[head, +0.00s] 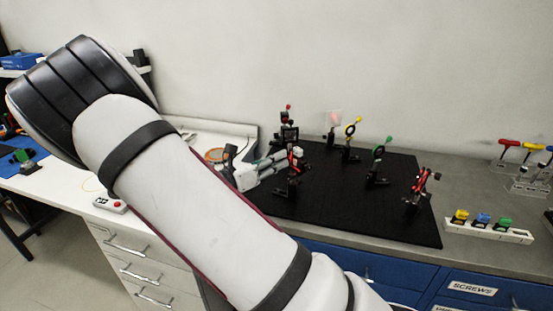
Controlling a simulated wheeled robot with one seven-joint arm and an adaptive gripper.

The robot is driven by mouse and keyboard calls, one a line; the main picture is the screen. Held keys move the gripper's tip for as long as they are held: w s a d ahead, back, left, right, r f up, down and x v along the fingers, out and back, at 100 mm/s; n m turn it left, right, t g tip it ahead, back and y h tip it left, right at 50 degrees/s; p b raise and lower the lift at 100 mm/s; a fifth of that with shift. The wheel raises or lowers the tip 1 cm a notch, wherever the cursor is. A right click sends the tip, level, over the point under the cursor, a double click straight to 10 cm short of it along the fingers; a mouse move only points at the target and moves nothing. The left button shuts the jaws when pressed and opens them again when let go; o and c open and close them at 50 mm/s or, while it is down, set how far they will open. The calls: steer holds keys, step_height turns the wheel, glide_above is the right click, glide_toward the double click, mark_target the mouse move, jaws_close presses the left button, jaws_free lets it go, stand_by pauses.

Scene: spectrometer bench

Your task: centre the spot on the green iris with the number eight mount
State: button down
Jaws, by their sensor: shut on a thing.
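The green iris (379,153) stands upright on a black post on the black breadboard (330,222), right of the middle. No light spot can be made out on it at this size. My gripper (290,157) reaches in from the left over the board. It is shut at a small dark mount with red parts (298,165), standing on a black base (288,189). The fingers hide part of this mount, and which knob they hold cannot be told. No number eight can be read on any mount.
A yellow-ringed iris (350,130) and a dark mount with a red top (289,132) stand behind. Another mount with red parts (419,188) stands at the board's right. A white rack of coloured blocks (488,230) lies right of the board. My arm covers the left foreground.

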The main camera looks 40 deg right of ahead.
steer(key=n+p, duration=0.1)
steer(key=n, duration=0.2)
steer(key=c, duration=1.6)
jaws_free()
steer(key=shift+o, duration=0.2)
steer(key=shift+a, duration=0.1)
steer(key=a, duration=1.1)
steer(key=shift+s+a, duration=0.4)
